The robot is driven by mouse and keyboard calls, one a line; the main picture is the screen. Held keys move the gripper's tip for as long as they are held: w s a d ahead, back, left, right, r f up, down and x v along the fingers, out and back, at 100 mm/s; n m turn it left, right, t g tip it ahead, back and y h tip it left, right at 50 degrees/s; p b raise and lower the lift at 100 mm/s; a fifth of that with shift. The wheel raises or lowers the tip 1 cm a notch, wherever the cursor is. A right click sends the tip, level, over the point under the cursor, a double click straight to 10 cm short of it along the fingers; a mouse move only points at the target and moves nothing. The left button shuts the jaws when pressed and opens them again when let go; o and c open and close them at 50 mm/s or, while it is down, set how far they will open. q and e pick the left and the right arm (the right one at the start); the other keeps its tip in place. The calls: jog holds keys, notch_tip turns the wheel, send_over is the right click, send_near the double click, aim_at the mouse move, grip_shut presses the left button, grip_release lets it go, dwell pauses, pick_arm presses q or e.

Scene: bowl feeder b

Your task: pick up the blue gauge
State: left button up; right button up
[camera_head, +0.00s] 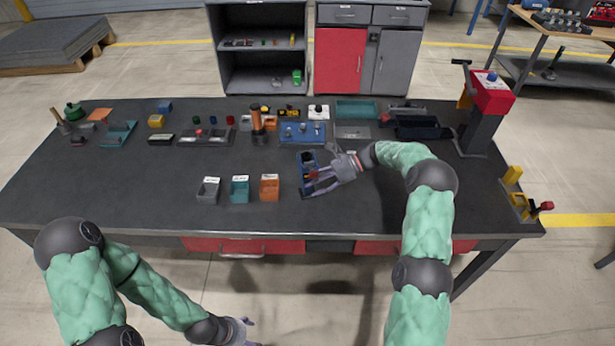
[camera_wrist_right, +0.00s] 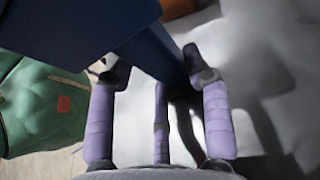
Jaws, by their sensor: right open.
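My right gripper (camera_head: 314,176) reaches in from the right, low over a narrow blue tray (camera_head: 308,159) on the dark workbench. Its fingers are spread at the tray's near part and partly hide what lies there. In the right wrist view, a large dark blue body (camera_wrist_right: 140,40) crosses just beyond and between the open fingers (camera_wrist_right: 153,70). I cannot tell whether this is the blue gauge or the tray, nor whether a finger touches it. My left gripper (camera_head: 238,332) hangs low at the bottom edge, away from the bench, its fingers partly cut off.
Grey, teal and orange bins (camera_head: 269,188) stand left of my right gripper. A blue tray with small parts (camera_head: 302,132) and a brown cylinder (camera_head: 257,125) stand behind. A dark bin (camera_head: 421,127) and a red-topped press (camera_head: 487,100) stand right. The bench's front left is clear.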

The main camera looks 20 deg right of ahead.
grip_shut()
jog(key=shift+r, duration=0.1)
jog(key=shift+r+p, duration=0.4)
jog(key=shift+r, duration=0.4)
jog(key=s+a+r+p, duration=0.4)
jog(key=s+r+p, duration=0.1)
jog(key=s+r, duration=0.6)
jog(key=shift+s+a+r, duration=0.15)
jog(key=shift+s, duration=1)
jog(key=shift+w, duration=0.1)
